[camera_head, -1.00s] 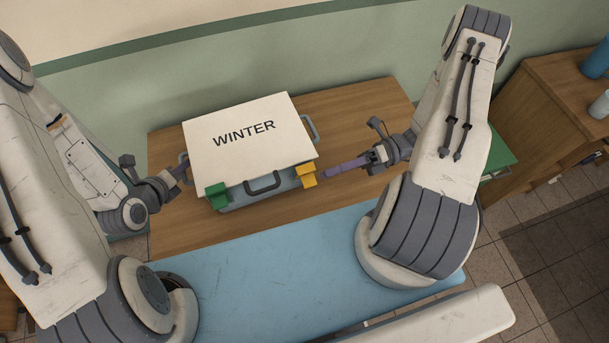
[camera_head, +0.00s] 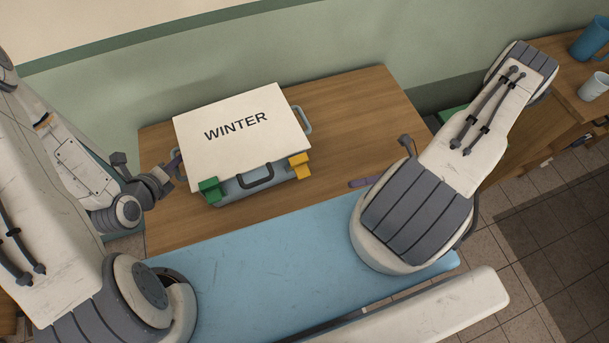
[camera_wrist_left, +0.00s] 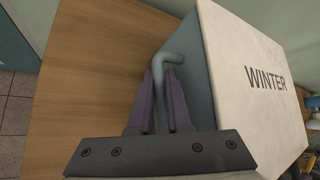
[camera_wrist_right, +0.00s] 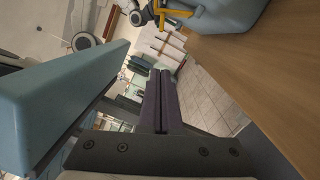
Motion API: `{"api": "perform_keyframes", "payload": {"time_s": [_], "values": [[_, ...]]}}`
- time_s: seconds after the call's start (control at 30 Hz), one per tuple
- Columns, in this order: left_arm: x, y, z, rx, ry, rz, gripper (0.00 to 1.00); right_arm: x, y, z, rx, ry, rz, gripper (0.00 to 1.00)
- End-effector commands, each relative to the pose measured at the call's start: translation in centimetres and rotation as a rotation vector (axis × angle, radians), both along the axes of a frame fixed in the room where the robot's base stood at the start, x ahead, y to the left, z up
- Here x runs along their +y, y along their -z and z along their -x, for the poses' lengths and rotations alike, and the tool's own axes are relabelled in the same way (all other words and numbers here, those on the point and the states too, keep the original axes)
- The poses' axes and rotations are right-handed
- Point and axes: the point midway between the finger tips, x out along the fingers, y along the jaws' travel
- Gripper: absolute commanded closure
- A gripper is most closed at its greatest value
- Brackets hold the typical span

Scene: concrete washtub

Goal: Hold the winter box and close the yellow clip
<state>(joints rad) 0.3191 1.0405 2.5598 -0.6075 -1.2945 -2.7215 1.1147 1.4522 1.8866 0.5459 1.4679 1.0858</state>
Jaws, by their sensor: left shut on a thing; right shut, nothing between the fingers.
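The winter box (camera_head: 230,125), grey-blue with a white lid marked WINTER, sits on the wooden table. Its yellow clip (camera_head: 300,165) is at the right of the front edge; I cannot tell whether it is fully fastened. It also shows in the right wrist view (camera_wrist_right: 176,14). A green clip (camera_head: 210,189) is at the front left. My left gripper (camera_head: 173,166) is shut on the box's left side handle (camera_wrist_left: 163,90).
A dark front handle (camera_head: 257,177) lies between the clips, and another side handle (camera_head: 303,118) is on the box's right. The wooden table (camera_head: 350,110) is clear right of the box. A blue mug (camera_head: 590,42) and white cup (camera_head: 594,87) stand on a cabinet at far right.

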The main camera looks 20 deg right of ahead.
Motion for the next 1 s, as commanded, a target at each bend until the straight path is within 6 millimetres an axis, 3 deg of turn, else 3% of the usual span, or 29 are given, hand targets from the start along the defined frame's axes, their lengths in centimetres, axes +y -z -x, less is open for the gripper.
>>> {"api": "perform_keyframes", "payload": {"time_s": [0.1, 0.23, 0.4, 0.77, 1.0], "values": [[0.0, -0.1, -0.1, -0.003, 0.001, 0.001, 1.00, -0.3, 0.6, 1.7, -0.003, 0.045, -0.021, 1.00], [0.0, -0.1, -0.1, -0.003, 0.001, 0.001, 1.00, 0.0, 0.8, 2.3, -0.006, 0.059, -0.029, 1.00], [0.0, -0.1, -0.1, -0.003, 0.001, 0.001, 1.00, 2.2, 0.5, 2.1, -0.005, 0.055, -0.032, 1.00], [0.0, -0.1, 0.0, -0.003, 0.001, 0.001, 1.00, 9.8, -0.2, 1.1, -0.002, 0.053, -0.032, 1.00], [0.0, -0.1, 0.0, -0.003, 0.001, 0.001, 1.00, 9.8, -1.4, -2.0, -0.008, 0.055, -0.026, 1.00]]}}
